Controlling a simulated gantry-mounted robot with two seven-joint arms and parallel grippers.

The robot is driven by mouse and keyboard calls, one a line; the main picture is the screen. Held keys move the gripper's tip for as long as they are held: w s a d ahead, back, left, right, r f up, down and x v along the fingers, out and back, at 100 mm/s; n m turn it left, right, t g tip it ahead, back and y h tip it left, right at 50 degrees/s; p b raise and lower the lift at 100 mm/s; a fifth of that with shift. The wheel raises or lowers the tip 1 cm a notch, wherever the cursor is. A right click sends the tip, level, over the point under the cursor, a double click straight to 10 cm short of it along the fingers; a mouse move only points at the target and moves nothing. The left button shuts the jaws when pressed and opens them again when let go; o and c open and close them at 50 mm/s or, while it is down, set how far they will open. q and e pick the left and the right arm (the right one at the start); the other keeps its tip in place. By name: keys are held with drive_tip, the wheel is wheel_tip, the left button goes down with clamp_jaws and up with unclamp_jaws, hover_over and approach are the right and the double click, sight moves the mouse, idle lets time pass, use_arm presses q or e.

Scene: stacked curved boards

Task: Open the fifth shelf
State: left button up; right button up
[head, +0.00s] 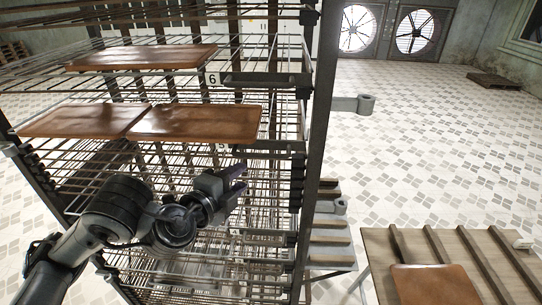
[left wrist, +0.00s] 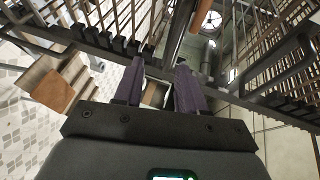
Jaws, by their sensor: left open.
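A tall metal rack (head: 318,120) of wire shelves fills the left and middle of the head view. A label 6 marks one shelf front (head: 255,79). A lower shelf front (head: 265,146) has a label too small to read, so I cannot confirm which is the fifth shelf. My left gripper (head: 240,178) is open and empty, in front of the rack just below that lower shelf front. In the left wrist view its two purple fingers (left wrist: 160,80) are apart, with nothing between them and rack bars beyond. My right gripper is not in view.
Brown boards lie on the upper shelves, one on the higher shelf (head: 140,57) and two below it (head: 195,122). A slatted wooden table (head: 385,245) with a brown board (head: 435,285) stands at lower right. Tiled floor (head: 430,150) is open to the right.

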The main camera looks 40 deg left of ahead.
sight(258, 156)
use_arm(q)
drive_tip(key=shift+t, duration=0.3)
drive_tip(key=shift+r+b+x, duration=0.25)
drive_tip(key=shift+b+x, duration=0.75)
drive_tip(key=shift+x, duration=0.75)
drive_tip(key=shift+r+b+x, duration=0.25)
drive_tip(key=shift+b+x, duration=0.8)
drive_tip(key=shift+x, duration=0.7)
drive_tip(key=shift+r+b+x, duration=0.3)
drive_tip(key=shift+b+x, duration=0.7)
drive_tip(key=shift+x, duration=0.8)
drive_tip(key=shift+w, duration=0.15)
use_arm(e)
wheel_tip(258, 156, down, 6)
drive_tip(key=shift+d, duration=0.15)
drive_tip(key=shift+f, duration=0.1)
use_arm(q)
clamp_jaws()
